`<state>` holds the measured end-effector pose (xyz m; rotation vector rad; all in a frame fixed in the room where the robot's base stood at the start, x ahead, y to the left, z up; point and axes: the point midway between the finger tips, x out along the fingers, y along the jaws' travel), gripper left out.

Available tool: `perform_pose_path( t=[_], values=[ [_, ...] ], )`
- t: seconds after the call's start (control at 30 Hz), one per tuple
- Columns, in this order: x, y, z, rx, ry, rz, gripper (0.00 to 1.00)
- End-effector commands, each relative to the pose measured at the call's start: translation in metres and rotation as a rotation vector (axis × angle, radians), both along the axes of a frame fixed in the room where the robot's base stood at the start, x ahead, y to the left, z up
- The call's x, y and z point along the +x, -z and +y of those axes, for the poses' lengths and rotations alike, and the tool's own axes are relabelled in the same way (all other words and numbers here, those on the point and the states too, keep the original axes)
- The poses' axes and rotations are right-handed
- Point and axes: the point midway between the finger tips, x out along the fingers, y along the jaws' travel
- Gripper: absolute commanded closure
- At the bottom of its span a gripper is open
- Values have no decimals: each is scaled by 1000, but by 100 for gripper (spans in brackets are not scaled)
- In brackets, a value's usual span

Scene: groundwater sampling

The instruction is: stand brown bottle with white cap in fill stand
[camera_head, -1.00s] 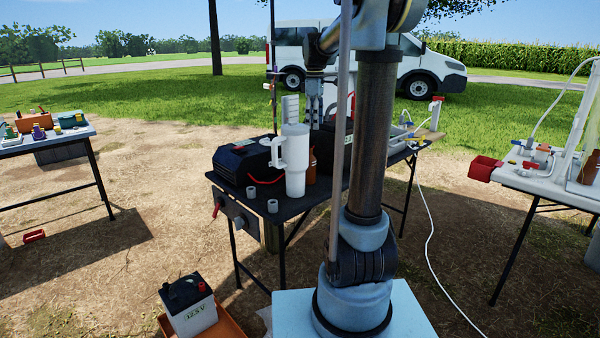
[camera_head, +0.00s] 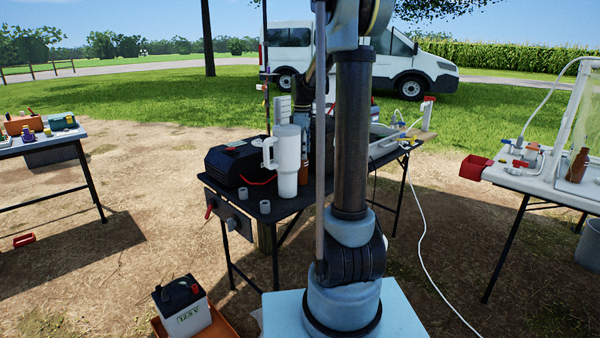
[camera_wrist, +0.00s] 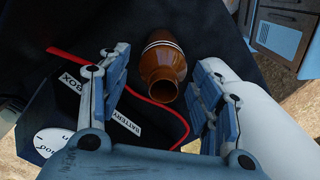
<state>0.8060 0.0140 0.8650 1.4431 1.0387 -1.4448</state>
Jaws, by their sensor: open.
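A brown bottle (camera_wrist: 165,62) with pale rings stands on the dark table, its open dark mouth facing my wrist camera. No white cap shows on it. My gripper (camera_wrist: 161,75) is open, with one finger on each side of the bottle and gaps between. In the head view the bottle is mostly hidden behind a white tumbler (camera_head: 287,160) and my arm. Another brown bottle (camera_head: 577,166) stands on the white table at the right, inside a clear enclosure; its cap is unclear. I cannot make out a fill stand for certain.
The white tumbler (camera_wrist: 262,125) is close beside my right finger. A black battery box (camera_head: 238,162) with a red cable is left of it. Small grey cups (camera_head: 265,206) stand at the table's front. A red bin (camera_head: 474,168) hangs on the right table's edge.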

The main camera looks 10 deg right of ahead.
Motion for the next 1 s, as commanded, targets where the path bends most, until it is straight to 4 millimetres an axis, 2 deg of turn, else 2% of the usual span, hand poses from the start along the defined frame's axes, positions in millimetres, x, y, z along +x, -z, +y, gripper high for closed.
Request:
perform_pose_path(
  t=[0.27, 0.6, 0.9, 0.93, 1.0],
  values=[
    [-1, 16, 1, 0, 0, 0, 41],
    [-2, 55, 4, 0, 0, 0, 41],
    [-2, 59, 4, 0, 0, 0, 41],
    [-2, 59, 4, 0, 0, 0, 43],
    [-3, 59, 4, 0, 0, 0, 59]
  ],
)
